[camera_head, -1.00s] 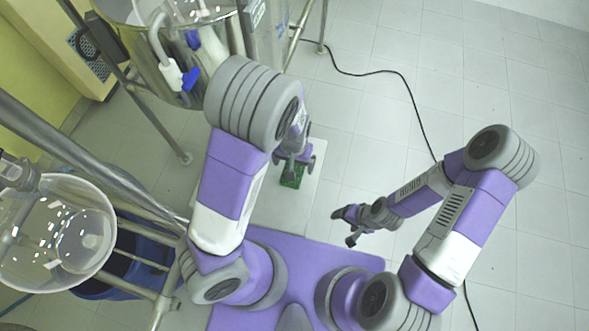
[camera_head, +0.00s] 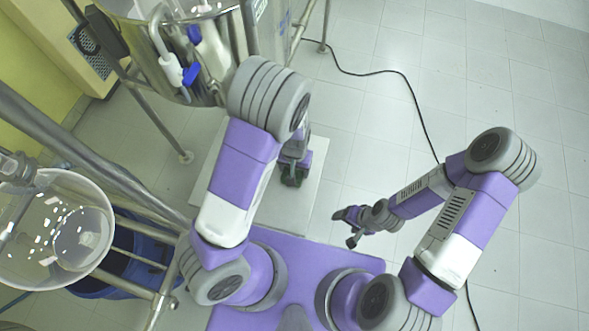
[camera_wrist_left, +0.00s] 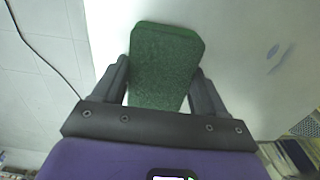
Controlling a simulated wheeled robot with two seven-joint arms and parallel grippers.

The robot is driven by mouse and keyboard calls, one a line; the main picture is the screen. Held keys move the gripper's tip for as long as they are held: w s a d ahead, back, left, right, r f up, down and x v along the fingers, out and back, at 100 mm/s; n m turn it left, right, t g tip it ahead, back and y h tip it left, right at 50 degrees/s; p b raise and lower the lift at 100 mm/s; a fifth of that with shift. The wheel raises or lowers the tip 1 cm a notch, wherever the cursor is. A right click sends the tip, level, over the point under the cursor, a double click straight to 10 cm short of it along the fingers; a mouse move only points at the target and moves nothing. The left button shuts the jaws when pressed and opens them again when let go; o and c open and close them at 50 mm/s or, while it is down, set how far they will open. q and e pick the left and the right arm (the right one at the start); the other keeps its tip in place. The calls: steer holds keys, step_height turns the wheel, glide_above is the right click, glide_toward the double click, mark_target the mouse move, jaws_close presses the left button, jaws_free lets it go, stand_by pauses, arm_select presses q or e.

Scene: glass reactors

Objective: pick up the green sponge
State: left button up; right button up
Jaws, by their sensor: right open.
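The green sponge (camera_wrist_left: 163,66) stands out between the two dark fingers of my left gripper (camera_wrist_left: 160,78) in the left wrist view. The fingers lie along its two sides and appear shut on it. In the head view my left gripper (camera_head: 293,180) is over the white platform. The sponge is mostly hidden there by the gripper. Whether it is clear of the platform I cannot tell. My right gripper (camera_head: 350,227) is open and empty, over the floor to the right of the platform.
The white platform (camera_head: 300,207) lies on the tiled floor. A metal and glass reactor (camera_head: 165,50) on a frame stands at the back left. A clear round vessel (camera_head: 55,235) and a blue tub (camera_head: 130,265) are at the left. The floor at the right is free except for a black cable (camera_head: 413,100).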

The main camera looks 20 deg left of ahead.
arm_select(q)
steer(key=c, duration=0.4)
step_height(320, 180, up, 10)
steer(key=p, duration=0.3)
steer(key=shift+c, duration=0.6)
